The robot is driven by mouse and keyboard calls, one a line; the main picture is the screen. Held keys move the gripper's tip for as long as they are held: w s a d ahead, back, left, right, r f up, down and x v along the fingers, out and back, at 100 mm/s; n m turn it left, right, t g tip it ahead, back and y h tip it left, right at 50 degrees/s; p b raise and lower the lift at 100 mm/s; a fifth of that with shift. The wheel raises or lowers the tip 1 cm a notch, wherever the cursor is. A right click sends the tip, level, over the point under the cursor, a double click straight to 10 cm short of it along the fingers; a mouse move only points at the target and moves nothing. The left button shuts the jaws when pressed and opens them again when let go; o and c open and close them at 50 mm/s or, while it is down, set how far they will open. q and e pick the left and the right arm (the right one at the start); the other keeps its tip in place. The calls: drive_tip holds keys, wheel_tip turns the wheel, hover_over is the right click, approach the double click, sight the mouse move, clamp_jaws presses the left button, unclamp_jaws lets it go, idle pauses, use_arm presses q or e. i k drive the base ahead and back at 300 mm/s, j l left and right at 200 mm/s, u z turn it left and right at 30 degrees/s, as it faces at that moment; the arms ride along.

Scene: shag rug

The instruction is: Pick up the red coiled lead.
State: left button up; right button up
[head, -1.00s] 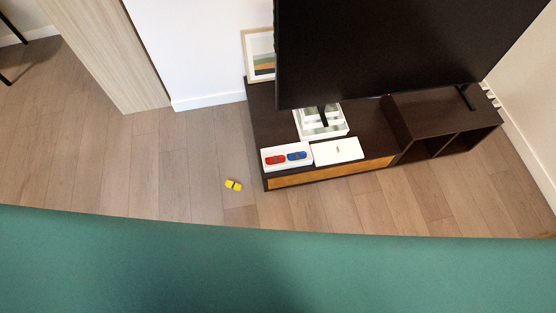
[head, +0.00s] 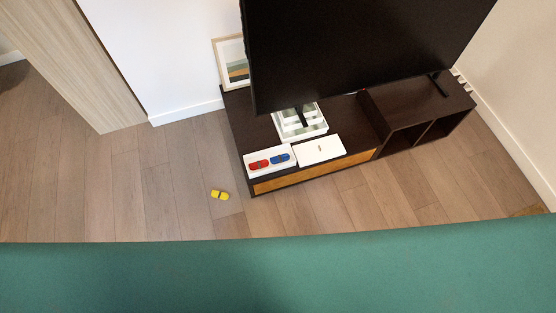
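The red coiled lead (head: 259,165) lies in the left part of an open white box (head: 250,176) on the low dark TV stand. A blue coiled lead (head: 280,158) lies beside it on the right in the same box. A similar yellow coil (head: 220,195) lies on the wooden floor, left of the stand. Neither of my grippers shows in the head view.
A white lid or flat box (head: 321,150) lies right of the open box, with a mirrored tray (head: 300,122) behind. A large black television (head: 350,50) stands over the stand (head: 240,117). A wide green surface (head: 280,275) fills the foreground. Bare floor (head: 130,190) lies to the left.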

sight(258, 164)
drive_tip(key=i+l+u, duration=0.2)
drive_tip(key=i+l, duration=0.2)
drive_tip(key=i+l+u, duration=0.2)
drive_tip(key=i+l, duration=0.2)
drive_tip(key=i+l+u, duration=0.15)
drive_tip(key=i+l, duration=0.2)
drive_tip(key=l, duration=0.2)
